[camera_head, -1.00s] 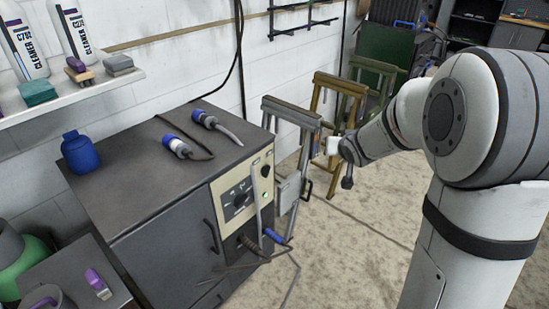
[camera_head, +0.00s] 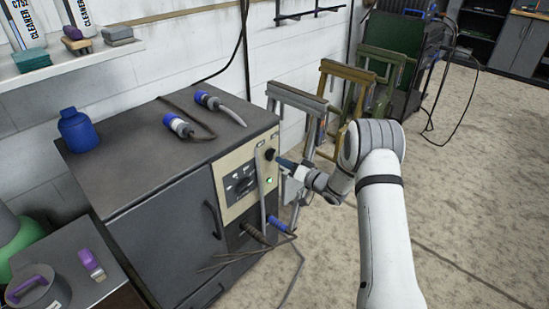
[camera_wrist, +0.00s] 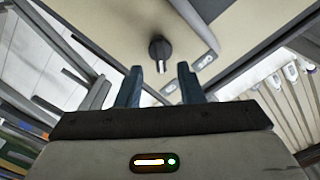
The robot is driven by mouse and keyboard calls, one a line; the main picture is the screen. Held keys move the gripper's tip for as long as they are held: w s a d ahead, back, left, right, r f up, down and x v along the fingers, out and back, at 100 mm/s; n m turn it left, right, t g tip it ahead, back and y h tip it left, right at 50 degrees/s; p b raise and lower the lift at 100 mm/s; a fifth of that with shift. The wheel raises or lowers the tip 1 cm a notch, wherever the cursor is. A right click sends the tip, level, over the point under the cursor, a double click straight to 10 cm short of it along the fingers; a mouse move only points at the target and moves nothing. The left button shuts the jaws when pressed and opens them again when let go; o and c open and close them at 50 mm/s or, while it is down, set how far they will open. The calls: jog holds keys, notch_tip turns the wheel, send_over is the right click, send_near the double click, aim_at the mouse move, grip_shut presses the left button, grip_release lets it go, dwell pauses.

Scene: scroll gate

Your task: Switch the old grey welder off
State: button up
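The grey welder (camera_head: 160,220) is a boxy cabinet with a beige front panel (camera_head: 229,164). The panel has a large dark dial (camera_head: 242,187), a lit green lamp (camera_head: 269,181) and a small black knob (camera_head: 269,154) near the top right. My gripper (camera_head: 279,161) is just in front of the knob. In the wrist view its fingers (camera_wrist: 160,77) are apart and empty, with the knob beyond and between the tips; I see no contact.
Plugs with blue ends (camera_head: 178,125) and a blue bottle (camera_head: 77,130) lie or stand on the welder's top. Cables (camera_head: 255,236) hang at its lower front. Folding trestles (camera_head: 300,104) stand close behind my gripper. The floor at the right is clear.

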aim_at(271, 155)
jog(key=shift+x, duration=2.8)
jog(key=shift+c, duration=0.5)
